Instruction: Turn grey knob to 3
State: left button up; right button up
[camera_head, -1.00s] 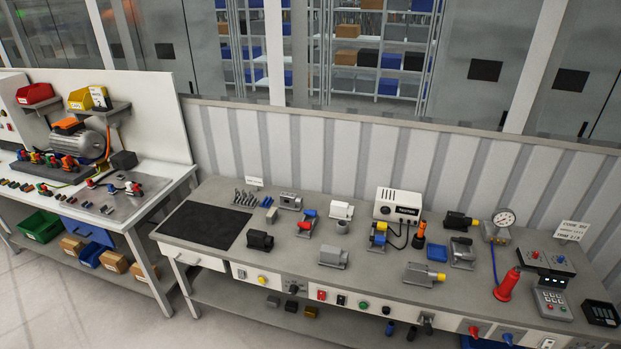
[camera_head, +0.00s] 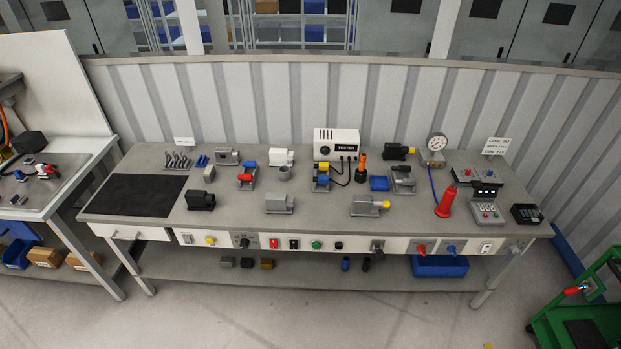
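A dial with a dark knob (camera_head: 244,241) on a grey plate sits on the workbench's front panel, left of centre. A larger dark grey knob or handle (camera_head: 377,247) sits further right on the same panel. A small grey fitting (camera_head: 513,247) is at the panel's right end. I cannot tell which of these is the grey knob; any numbers or pointer are too small to read. Neither of my grippers is in view.
The workbench (camera_head: 330,205) carries motor parts, a white tester (camera_head: 337,143), a gauge (camera_head: 437,142) and a red cone-shaped tool (camera_head: 445,204). Red (camera_head: 421,249) and blue (camera_head: 451,249) knobs share the panel. Floor in front is clear; a green cart (camera_head: 580,320) stands right.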

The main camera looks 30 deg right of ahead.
aim_at(514, 250)
jog(key=z, duration=0.95)
jog(key=k, duration=0.35)
jog(key=z, duration=0.8)
jog(key=i, duration=0.5)
jog(key=u, duration=0.05)
